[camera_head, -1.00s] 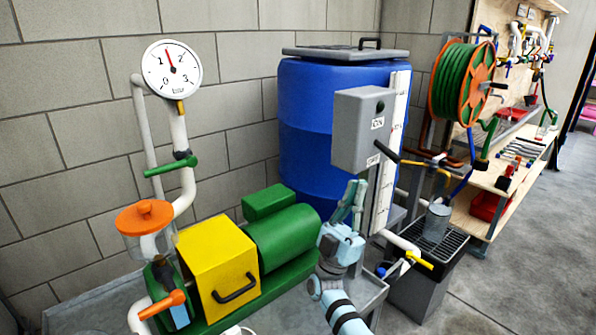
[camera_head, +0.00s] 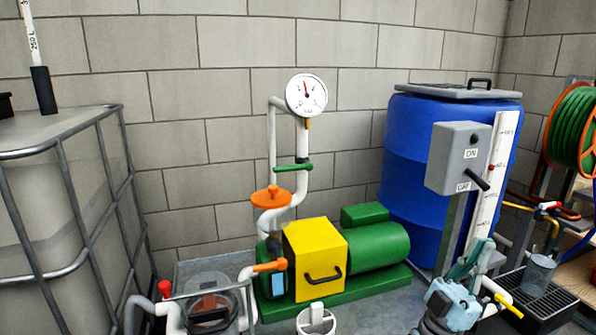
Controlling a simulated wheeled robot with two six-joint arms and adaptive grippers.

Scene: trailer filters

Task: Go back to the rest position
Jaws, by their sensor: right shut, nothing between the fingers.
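My right gripper (camera_head: 479,252) is at the lower right of the head view, with its light blue body below and its teal fingers pointing up. The fingers are together and hold nothing. It shows in front of the lower part of the post under the grey switch box (camera_head: 455,158), apart from the box and its black lever (camera_head: 477,179). My left gripper is not in view.
A green pump with a yellow cover (camera_head: 313,257) stands mid-view, with a pressure gauge (camera_head: 306,95) above. A blue barrel (camera_head: 410,150) stands behind the switch box. A caged tank (camera_head: 60,200) fills the left. A hose reel (camera_head: 573,125) is at right.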

